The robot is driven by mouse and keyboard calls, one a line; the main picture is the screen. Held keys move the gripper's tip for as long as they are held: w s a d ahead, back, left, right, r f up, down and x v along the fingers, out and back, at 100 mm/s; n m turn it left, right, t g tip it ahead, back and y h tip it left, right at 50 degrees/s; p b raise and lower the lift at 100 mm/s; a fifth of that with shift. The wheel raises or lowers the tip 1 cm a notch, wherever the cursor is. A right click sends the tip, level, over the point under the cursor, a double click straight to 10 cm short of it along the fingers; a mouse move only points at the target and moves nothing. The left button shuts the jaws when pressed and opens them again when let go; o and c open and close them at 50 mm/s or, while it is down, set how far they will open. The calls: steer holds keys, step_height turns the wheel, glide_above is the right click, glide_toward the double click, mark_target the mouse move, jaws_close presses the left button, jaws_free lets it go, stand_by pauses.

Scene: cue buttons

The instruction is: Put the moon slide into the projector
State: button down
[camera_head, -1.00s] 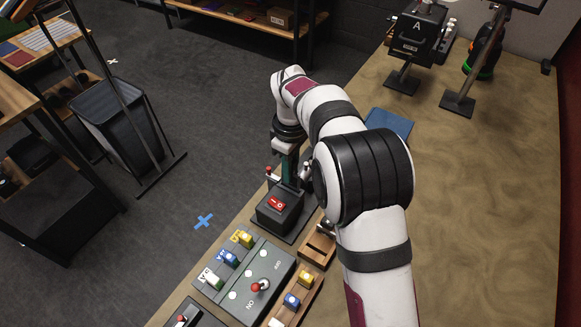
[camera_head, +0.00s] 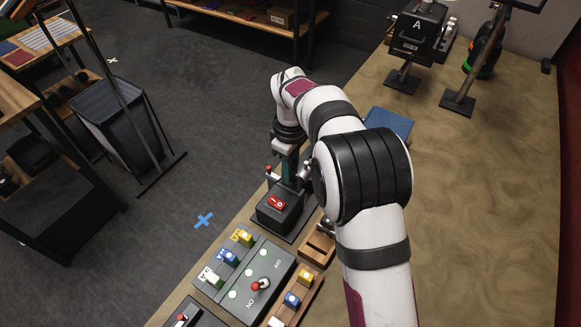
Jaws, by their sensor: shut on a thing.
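My gripper (camera_head: 290,158) points down at the near left of the bench, just behind a black box with a red rocker switch (camera_head: 279,208). It is shut on a dark green upright piece (camera_head: 289,170). My arm and the small size hide most of that piece, and I cannot tell whether it is the moon slide. No moon picture can be made out anywhere. I cannot tell for sure which device is the projector; the black box stands directly in front of the held piece.
A grey panel (camera_head: 238,306) with yellow, blue and white pieces and a red-knobbed lever stands in front. Wooden holders (camera_head: 317,249) lie to its right. A blue flat thing (camera_head: 389,122) lies behind my arm. A black lamp marked A (camera_head: 417,33) stands at the back. The right of the bench (camera_head: 490,200) is clear.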

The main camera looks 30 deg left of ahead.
mark_target(291, 187)
steer(key=shift+f, duration=1.75)
stand_by(0.3)
steer(key=c, duration=0.6)
jaws_free()
steer(key=shift+r, duration=3.5)
